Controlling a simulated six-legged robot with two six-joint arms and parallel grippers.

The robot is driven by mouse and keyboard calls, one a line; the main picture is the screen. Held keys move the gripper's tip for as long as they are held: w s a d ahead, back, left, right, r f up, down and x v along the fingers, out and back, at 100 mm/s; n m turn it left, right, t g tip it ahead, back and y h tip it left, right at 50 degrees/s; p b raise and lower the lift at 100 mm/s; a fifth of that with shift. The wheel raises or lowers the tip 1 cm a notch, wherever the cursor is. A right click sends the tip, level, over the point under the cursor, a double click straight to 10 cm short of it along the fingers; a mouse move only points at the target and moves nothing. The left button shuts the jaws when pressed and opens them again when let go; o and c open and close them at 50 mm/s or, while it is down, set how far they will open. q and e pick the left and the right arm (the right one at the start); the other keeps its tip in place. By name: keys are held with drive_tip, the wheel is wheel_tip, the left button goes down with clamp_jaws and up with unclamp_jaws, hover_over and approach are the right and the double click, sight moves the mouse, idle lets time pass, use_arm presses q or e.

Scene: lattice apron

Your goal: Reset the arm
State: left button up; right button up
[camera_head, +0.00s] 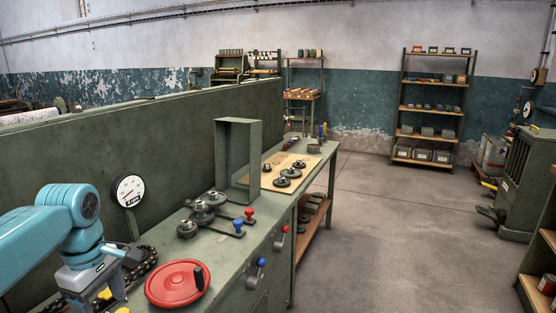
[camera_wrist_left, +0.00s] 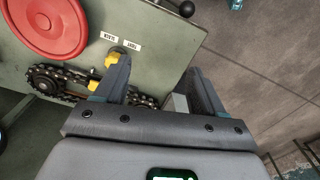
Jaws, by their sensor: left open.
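My left arm, light blue, comes in from the left in the head view. Its left gripper (camera_head: 92,300) points down at the bottom edge, beside the red handwheel (camera_head: 175,283), and its fingertips are cut off there. In the left wrist view the two fingers of the left gripper (camera_wrist_left: 155,75) stand well apart, with nothing held between them. The left finger overlaps a yellow knob (camera_wrist_left: 117,52) below two small white labels; I cannot tell whether they touch. The red handwheel (camera_wrist_left: 45,22) shows at the upper left. My right gripper is in neither view.
The green bench (camera_head: 232,262) carries levers, dark knobs, an upright open frame (camera_head: 238,160) and a tan board (camera_head: 300,168). A round gauge (camera_head: 129,190) and a chain (camera_wrist_left: 60,80) are near my left gripper. Shelves (camera_head: 433,105) stand at the back. The floor (camera_head: 390,220) is clear.

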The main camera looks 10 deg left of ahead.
use_arm(q)
drive_tip(key=w+d+f+m+h+p, duration=0.1)
drive_tip(key=d+f+m, duration=0.55)
drive_tip(key=f, duration=0.65)
drive_tip(key=d+f+m+h+p, duration=0.1)
drive_tip(key=d+f+m+h, duration=0.15)
drive_tip(key=d+f, duration=0.9)
drive_tip(key=s+d+f+m+p, duration=0.1)
drive_tip(key=s+d+f+m, duration=0.2)
drive_tip(key=s+f, duration=0.3)
drive_tip(key=s+d+f+m, duration=0.3)
drive_tip(key=s+d+f, duration=0.2)
drive_tip(key=s, duration=0.6)
drive_tip(key=shift+p+x, duration=0.35)
drive_tip(key=shift+x, duration=0.6)
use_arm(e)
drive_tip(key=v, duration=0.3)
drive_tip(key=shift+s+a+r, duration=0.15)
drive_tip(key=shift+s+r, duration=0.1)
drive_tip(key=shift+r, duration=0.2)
